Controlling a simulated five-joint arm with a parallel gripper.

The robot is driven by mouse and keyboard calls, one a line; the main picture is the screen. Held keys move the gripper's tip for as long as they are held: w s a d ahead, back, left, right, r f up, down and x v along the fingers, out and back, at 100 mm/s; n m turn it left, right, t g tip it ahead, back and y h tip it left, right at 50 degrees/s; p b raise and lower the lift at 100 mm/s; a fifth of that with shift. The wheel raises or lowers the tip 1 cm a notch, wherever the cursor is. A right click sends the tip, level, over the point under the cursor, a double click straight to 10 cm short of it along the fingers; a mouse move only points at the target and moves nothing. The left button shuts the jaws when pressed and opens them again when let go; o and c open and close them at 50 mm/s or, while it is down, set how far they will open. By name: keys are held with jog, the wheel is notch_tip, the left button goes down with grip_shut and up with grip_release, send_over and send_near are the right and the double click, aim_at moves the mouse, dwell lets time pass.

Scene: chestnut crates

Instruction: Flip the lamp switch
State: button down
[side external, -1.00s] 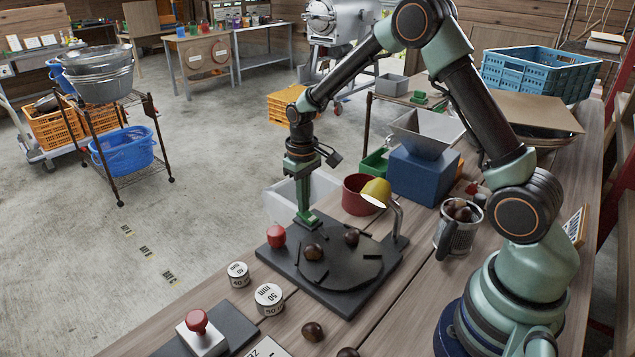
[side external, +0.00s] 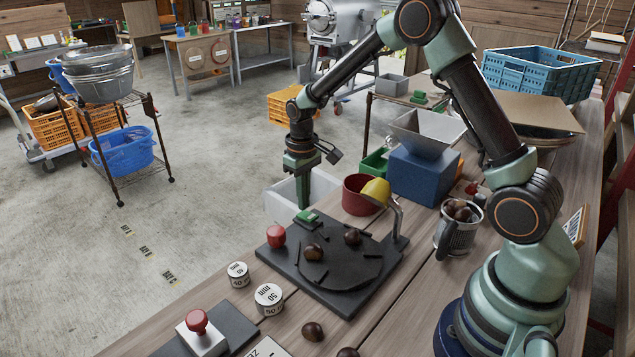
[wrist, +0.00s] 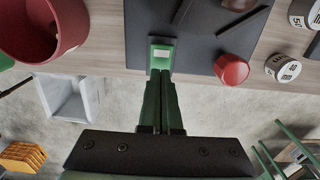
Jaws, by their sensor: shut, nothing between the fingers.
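A green switch (side external: 307,216) with a pale rocker sits at the back left corner of a dark board (side external: 345,308). It also shows in the wrist view (wrist: 161,54). The lamp (side external: 375,190) has a yellow shade on a bent metal arm at the board's right; its shade looks dull, with no bright glow. My gripper (side external: 303,206) points down, shut and empty, just above and behind the switch. In the wrist view its green fingers (wrist: 161,76) are together by the switch's near edge. I cannot tell whether they touch it.
A red knob (side external: 276,236) stands left of the switch on the board. Chestnuts (side external: 313,252) lie on its disc. A red pot (side external: 358,196), a white bin (side external: 287,200) and a blue hopper box (side external: 425,176) stand behind. Marked cylinders (side external: 268,299) stand at the front left.

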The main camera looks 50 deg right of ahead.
aim_at(304, 214)
jog(key=shift+r, duration=2.7)
jog(key=s+a+r+t, duration=0.2)
jog(key=s+r, duration=0.5)
jog(key=s, duration=0.1)
jog(key=s+a+r+t, duration=0.2)
jog(key=s+r+t, duration=0.1)
jog(key=s+r, duration=0.4)
jog(key=shift+s+a+t, duration=0.25)
jog(key=shift+s+t, duration=0.05)
jog(key=shift+s, duration=0.6)
